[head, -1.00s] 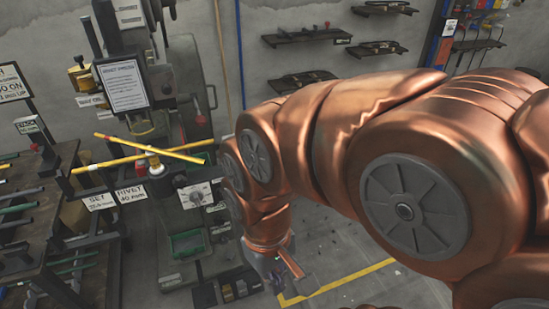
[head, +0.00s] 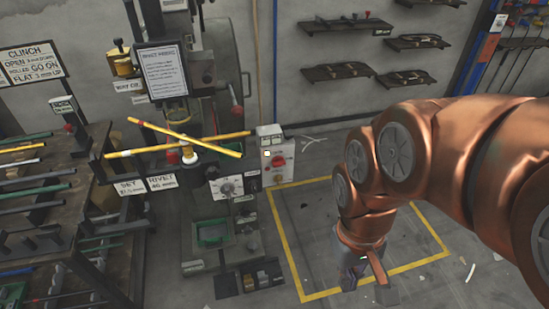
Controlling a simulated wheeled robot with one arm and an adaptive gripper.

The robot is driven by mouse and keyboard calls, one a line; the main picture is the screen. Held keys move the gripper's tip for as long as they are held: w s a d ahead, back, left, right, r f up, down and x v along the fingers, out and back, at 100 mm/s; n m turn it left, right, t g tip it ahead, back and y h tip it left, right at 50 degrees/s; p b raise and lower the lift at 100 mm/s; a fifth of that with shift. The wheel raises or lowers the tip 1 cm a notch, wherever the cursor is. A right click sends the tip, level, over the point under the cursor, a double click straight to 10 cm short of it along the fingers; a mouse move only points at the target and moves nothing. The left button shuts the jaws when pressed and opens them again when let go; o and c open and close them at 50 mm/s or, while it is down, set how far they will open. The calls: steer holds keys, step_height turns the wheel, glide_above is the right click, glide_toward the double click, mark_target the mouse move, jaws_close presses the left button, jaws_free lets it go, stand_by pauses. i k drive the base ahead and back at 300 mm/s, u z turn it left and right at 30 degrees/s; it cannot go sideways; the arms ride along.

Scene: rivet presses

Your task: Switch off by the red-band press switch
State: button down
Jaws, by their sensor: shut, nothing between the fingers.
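The press (head: 205,190) stands left of centre, with two yellow rods (head: 185,140) crossed on it. I cannot make out a red band on it for certain. A grey switch box (head: 270,140) stands at its right side, with a red rotary switch (head: 278,161) on its front and pale labels. The setting of the switch is too small to read. My gripper (head: 378,272) hangs low over the floor to the right of the box, well apart from it. It is shut and empty, pointing down.
A rack of rods (head: 50,205) stands at the left, with a clinch sign (head: 35,62) above it. Yellow floor tape (head: 288,245) marks a clear area right of the press. Wall shelves (head: 335,72) hang behind. Small pedals or blocks (head: 262,278) sit before the press.

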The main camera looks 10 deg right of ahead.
mark_target(279, 160)
steer(key=k, duration=1.2)
steer(key=u, duration=0.8)
steer(key=i, duration=1.5)
steer(key=z, duration=0.55)
